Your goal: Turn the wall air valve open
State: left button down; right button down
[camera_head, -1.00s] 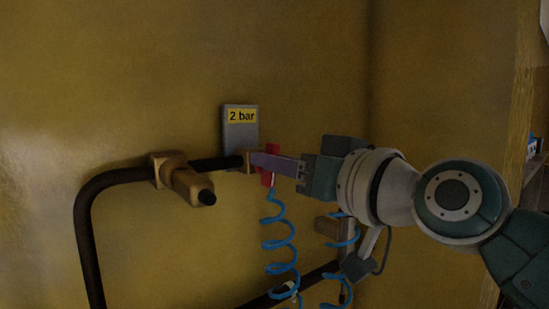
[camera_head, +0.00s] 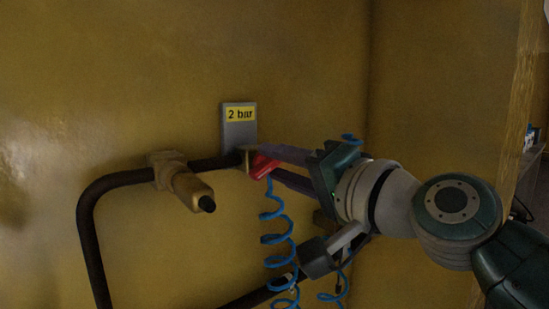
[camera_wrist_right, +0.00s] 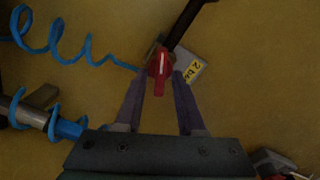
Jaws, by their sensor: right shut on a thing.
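The wall air valve shows as a red handle (camera_head: 262,166) on a brass body (camera_head: 245,158) at the end of a dark pipe, just below a grey plate marked "2 bar" (camera_head: 240,125). My right gripper (camera_head: 275,166) reaches in from the right, with its purple fingers at the handle. In the right wrist view the red handle (camera_wrist_right: 160,63) stands between the two fingertips (camera_wrist_right: 160,80), which are shut on it. The handle looks tilted in the head view. My left gripper is not in view.
A dark pipe (camera_head: 120,180) bends down at the left, with a brass fitting (camera_head: 190,188) sticking out. A blue coiled hose (camera_head: 277,228) hangs below the valve. A yellow wall stands behind, and a wall edge is at the right.

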jog(key=m+p, duration=0.1)
jog(key=m, duration=0.4)
jog(key=shift+f, duration=0.15)
dwell(0.3)
jog(key=c, duration=0.9)
grip_release()
jog(key=p+v, duration=0.1)
jog(key=v, duration=0.9)
